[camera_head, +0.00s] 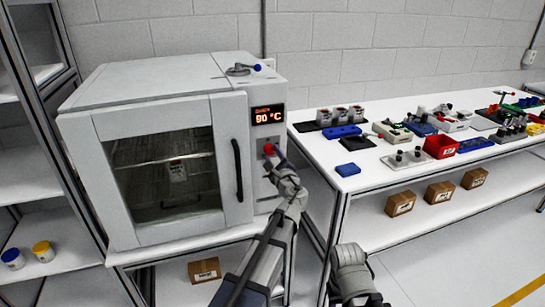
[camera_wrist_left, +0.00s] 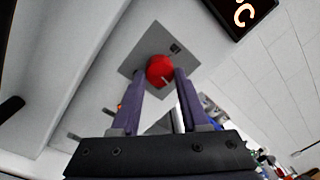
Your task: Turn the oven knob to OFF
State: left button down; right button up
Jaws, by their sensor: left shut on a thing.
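The white oven (camera_head: 165,150) stands at the left with its glass door closed. Its display (camera_head: 268,115) reads 90 °C in orange. The red oven knob (camera_head: 268,148) sits on the panel below the display. In the left wrist view the round red knob (camera_wrist_left: 160,69) is on a grey plate (camera_wrist_left: 133,62), with a light mark on its lower right. My left gripper (camera_head: 272,156) reaches the panel from below. In the left wrist view my left gripper (camera_wrist_left: 161,76) has one finger on each side of the knob and is shut on it.
A white table (camera_head: 380,178) right of the oven holds several parts, a red bin (camera_head: 441,147) and blue pieces. Cardboard boxes (camera_head: 400,204) stand on its lower shelf. A metal rack (camera_head: 40,125) is at the left. A link of my right arm (camera_head: 352,275) shows at the bottom.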

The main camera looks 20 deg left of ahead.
pick_arm(q)
jog(key=n, duration=0.5)
jog(key=shift+n, duration=0.4)
jog(key=n, duration=0.4)
jog(key=shift+r+n+y, duration=0.1)
jog(key=shift+n+y, duration=0.2)
jog(key=shift+n, duration=0.1)
jog(key=n, duration=0.5)
jog(key=shift+n+g+y, duration=0.3)
jog(key=shift+r+n, duration=0.1)
jog(key=shift+n, duration=2.2)
jog(key=shift+c, duration=2)
grip_release()
jog(key=shift+d, duration=0.1)
